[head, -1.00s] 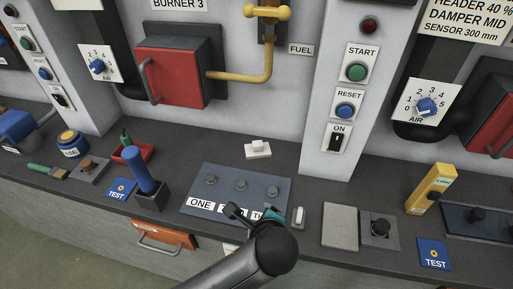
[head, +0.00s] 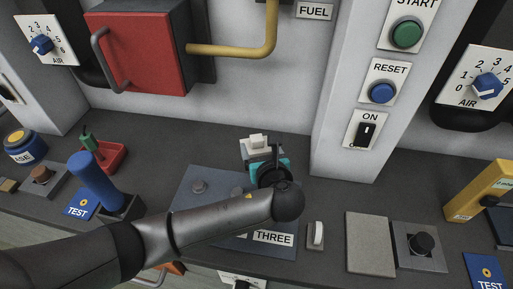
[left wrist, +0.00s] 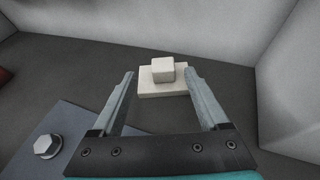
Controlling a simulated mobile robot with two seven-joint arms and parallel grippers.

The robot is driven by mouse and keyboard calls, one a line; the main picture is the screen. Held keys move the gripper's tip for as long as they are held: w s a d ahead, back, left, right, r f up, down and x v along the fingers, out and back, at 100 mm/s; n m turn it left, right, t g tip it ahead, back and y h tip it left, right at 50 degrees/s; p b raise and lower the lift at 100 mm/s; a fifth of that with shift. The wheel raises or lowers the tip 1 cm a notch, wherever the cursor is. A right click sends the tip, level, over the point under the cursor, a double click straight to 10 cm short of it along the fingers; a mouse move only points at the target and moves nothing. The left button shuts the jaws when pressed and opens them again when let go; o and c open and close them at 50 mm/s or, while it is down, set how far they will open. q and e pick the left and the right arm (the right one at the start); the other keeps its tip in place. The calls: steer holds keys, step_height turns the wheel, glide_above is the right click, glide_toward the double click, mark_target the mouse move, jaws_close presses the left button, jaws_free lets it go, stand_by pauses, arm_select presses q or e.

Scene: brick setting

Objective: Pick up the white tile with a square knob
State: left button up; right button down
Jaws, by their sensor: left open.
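The white tile with a square knob (head: 256,142) lies on the dark counter near the back wall, left of the white pillar. In the left wrist view its knob (left wrist: 163,70) stands up from the flat tile (left wrist: 163,89), between and just beyond my fingertips. My left gripper (left wrist: 161,82) is open and empty, with its two grey fingers on either side of the tile's line. In the head view my left gripper (head: 262,155) is just in front of the tile, and my wrist hides part of its fingers. My right gripper is not in view.
A blue-grey plate (head: 205,183) with bolts and number labels lies under my left arm. A blue-handled lever (head: 95,182) stands to the left. The white pillar (head: 345,90) rises close on the right. A small white switch (head: 316,235) and a beige plate (head: 370,243) lie front right.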

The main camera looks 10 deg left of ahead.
mark_target(256, 141)
arm_select(q)
steer(key=shift+x, duration=0.85)
steer(key=shift+b+x, duration=0.45)
steer(key=shift+x, duration=0.45)
steer(key=b+x, duration=0.1)
steer(key=x, duration=0.1)
steer(key=b+x, duration=0.1)
steer(key=x, duration=0.1)
steer(key=shift+w+d+f, duration=0.1)
steer(key=shift+w, duration=0.25)
jaws_close()
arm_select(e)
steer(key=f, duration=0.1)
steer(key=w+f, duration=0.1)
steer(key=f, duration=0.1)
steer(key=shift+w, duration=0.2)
